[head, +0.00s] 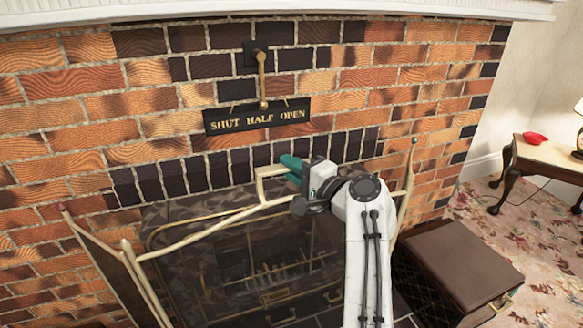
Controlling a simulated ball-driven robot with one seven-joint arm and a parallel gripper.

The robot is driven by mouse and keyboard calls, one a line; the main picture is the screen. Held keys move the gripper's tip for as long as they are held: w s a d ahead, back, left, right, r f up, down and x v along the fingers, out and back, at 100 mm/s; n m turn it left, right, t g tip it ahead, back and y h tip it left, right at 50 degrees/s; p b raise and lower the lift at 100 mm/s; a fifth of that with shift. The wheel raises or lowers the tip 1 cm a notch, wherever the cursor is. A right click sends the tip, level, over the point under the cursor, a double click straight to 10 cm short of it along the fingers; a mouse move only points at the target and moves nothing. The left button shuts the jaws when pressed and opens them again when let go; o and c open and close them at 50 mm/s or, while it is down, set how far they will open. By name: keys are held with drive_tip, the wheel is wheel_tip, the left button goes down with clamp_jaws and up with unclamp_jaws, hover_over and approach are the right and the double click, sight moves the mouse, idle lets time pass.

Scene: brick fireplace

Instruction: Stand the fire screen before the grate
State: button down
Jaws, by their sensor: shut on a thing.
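The fire screen (205,231) has a pale brass frame with dark see-through mesh and folding side wings. It is upright across the hearth opening, with its left wing (105,262) angled toward me and its right wing partly behind my arm. The grate (285,272) shows dimly through the centre mesh, with bars and brass fittings. My gripper (291,165), with teal fingers, is shut on the raised handle (262,180) at the top middle of the screen. My white arm hides the right part of the centre panel. The screen's feet are out of view.
A brass damper lever (262,80) and a "SHUT HALF OPEN" plate (257,116) are on the brick wall above. A brown lidded box (458,258) stands right of the screen. A side table (553,151) with a red dish (535,138) is farther right. Flowered carpet lies between them.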

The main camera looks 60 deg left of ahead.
drive_tip(key=shift+f+b, duration=1.15)
drive_tip(key=shift+b, duration=0.15)
idle(1.6)
idle(0.5)
drive_tip(key=c, duration=1.1)
unclamp_jaws()
drive_tip(key=shift+f, duration=0.15)
drive_tip(key=shift+o, duration=1)
drive_tip(key=shift+s+f, duration=0.1)
drive_tip(key=shift+f, duration=0.4)
drive_tip(key=shift+o, duration=0.9)
drive_tip(key=shift+r, duration=0.2)
drive_tip(key=shift+r, duration=0.1)
drive_tip(key=shift+d, duration=0.15)
